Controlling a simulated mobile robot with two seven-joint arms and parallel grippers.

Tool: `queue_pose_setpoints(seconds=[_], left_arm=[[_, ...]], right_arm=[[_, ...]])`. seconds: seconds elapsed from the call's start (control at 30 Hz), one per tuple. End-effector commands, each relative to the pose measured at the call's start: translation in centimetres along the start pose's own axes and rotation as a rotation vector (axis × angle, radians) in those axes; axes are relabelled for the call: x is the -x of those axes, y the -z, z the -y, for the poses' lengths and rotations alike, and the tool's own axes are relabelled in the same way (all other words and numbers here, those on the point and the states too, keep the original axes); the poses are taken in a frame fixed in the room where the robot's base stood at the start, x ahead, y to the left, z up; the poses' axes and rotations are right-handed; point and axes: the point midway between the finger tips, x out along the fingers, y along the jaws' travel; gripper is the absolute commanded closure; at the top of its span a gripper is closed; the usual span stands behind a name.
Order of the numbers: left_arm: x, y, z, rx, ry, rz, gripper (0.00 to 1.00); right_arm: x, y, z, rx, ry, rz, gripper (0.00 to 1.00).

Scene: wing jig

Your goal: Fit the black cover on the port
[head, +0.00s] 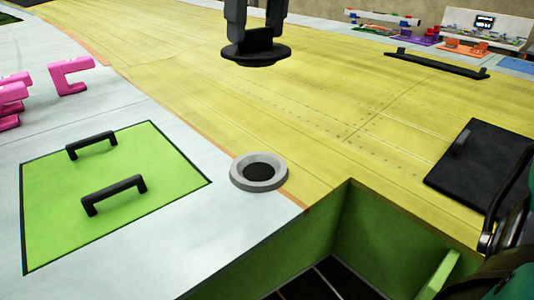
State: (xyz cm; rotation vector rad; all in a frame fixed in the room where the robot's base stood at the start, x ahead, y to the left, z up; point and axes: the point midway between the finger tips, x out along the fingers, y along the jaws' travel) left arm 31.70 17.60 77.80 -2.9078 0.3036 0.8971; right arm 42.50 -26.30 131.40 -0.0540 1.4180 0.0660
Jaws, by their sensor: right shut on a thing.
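My right gripper (254,32) comes in from the top of the head view, shut on the black cover (262,56). The cover is a flat round disc with a raised middle that the fingers hold. It appears level and above the yellow surface, apart from the port. The port (240,178) is a grey ring with a dark round opening, at the edge between the white and yellow surfaces. It sits lower in the picture, almost straight below the cover. Nothing covers its opening. My left gripper is not in view.
A green panel (130,225) with two black handles lies left of the port. Pink clamps (72,75) stand at the far left. A black panel (482,165) and a black bar (435,66) lie at right. A green-walled recess (385,240) opens below right of the port.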

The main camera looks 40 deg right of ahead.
Motion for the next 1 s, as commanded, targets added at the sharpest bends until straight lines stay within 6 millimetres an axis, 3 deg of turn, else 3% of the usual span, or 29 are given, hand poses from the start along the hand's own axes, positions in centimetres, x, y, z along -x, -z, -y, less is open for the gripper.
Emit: queue_pose_setpoints(seconds=[0.17, 0.6, 1.0], left_arm=[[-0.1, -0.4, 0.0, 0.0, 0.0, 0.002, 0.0], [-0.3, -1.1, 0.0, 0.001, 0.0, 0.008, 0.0], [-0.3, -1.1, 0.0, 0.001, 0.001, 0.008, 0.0]], right_arm=[[-2.5, 0.4, 0.1, 0.0, -0.001, -0.005, 0.81], [-13.5, 2.1, 0.1, -0.002, -0.002, -0.005, 0.81], [-18.2, 2.8, 0.1, -0.002, -0.001, -0.004, 0.81]])
